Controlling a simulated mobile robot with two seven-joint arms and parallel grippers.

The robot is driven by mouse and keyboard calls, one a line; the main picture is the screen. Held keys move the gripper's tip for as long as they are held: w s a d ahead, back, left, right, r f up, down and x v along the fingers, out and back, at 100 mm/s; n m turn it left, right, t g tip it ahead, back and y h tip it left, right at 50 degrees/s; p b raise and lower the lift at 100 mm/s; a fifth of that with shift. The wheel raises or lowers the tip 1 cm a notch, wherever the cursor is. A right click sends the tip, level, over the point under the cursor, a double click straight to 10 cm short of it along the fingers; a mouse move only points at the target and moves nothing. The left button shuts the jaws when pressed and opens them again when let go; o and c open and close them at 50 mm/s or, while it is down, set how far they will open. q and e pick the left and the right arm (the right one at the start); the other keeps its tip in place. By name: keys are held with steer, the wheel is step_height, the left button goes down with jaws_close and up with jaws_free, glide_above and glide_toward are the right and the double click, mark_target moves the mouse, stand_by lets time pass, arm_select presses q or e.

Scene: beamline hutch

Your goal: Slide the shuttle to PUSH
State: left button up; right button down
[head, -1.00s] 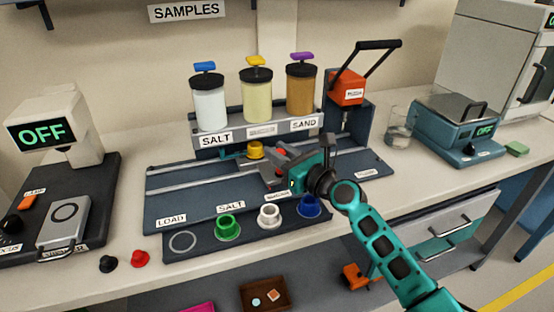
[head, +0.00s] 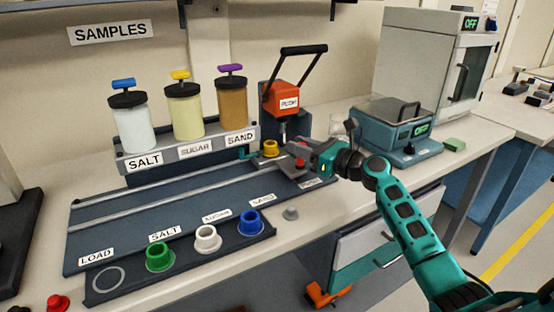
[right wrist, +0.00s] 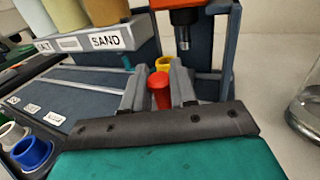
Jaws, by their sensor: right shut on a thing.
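The shuttle (head: 287,168) is a grey carriage on the rails of the dark blue track (head: 150,205), near the track's right end. A yellow cup (head: 270,148) sits on it. My right gripper (head: 306,157) is shut on the shuttle's red knob (right wrist: 160,92); in the right wrist view its two fingers flank the knob, with the yellow cup just behind. The orange press (head: 287,98), labelled PUSH, stands just behind and above the shuttle. In the right wrist view the press's plunger (right wrist: 184,38) hangs slightly right of the cup. My left gripper is not in view.
Salt (head: 132,125), sugar and sand hoppers stand behind the track. Green (head: 160,257), white and blue cups sit in the front rack. A small grey piece (head: 291,213) lies on the bench by the track. A teal scale (head: 395,128) stands right of the press.

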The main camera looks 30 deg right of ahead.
steer(key=d, duration=0.2)
steer(key=d+f, duration=0.1)
steer(key=shift+d+b, duration=0.35)
steer(key=shift+d, duration=0.1)
steer(key=shift+d+r, duration=0.1)
steer(key=c, duration=1.1)
jaws_free()
steer(key=shift+s, duration=0.2)
steer(key=v, duration=0.7)
steer(key=p+v, duration=0.1)
steer(key=v, duration=0.3)
steer(key=shift+s+d+r, duration=0.15)
steer(key=shift+d+r, duration=0.1)
steer(key=shift+r, duration=0.05)
steer(key=shift+s+d, duration=0.25)
steer(key=shift+s, duration=0.3)
